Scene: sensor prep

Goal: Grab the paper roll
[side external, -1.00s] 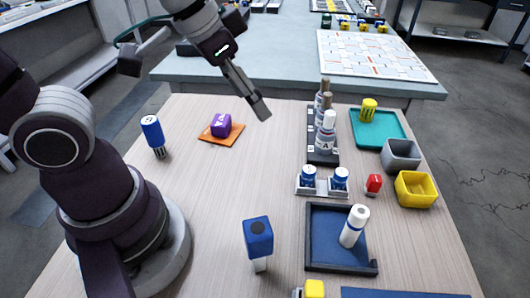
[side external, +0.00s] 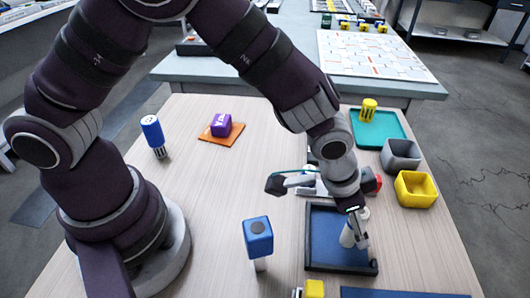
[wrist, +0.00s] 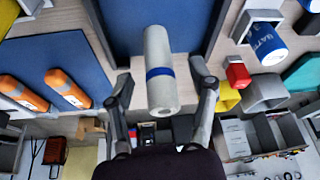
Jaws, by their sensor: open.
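The paper roll (side external: 347,238) is a white cylinder standing in the dark blue tray (side external: 325,240) in the side external view, partly hidden by my gripper. In the wrist view the roll (wrist: 159,55) is white with a blue band and lies between my two fingers. My gripper (side external: 357,232) is down at the tray, around the upper part of the roll. In the wrist view my gripper (wrist: 161,80) is open, with a finger on each side of the roll. A gap shows on both sides, so the fingers look apart from it.
A blue-topped object (side external: 258,238) stands left of the tray. Yellow (side external: 415,188) and grey (side external: 401,155) bins stand to the right. A red block (wrist: 238,73) and a blue-and-white can (wrist: 268,45) are near the tray.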

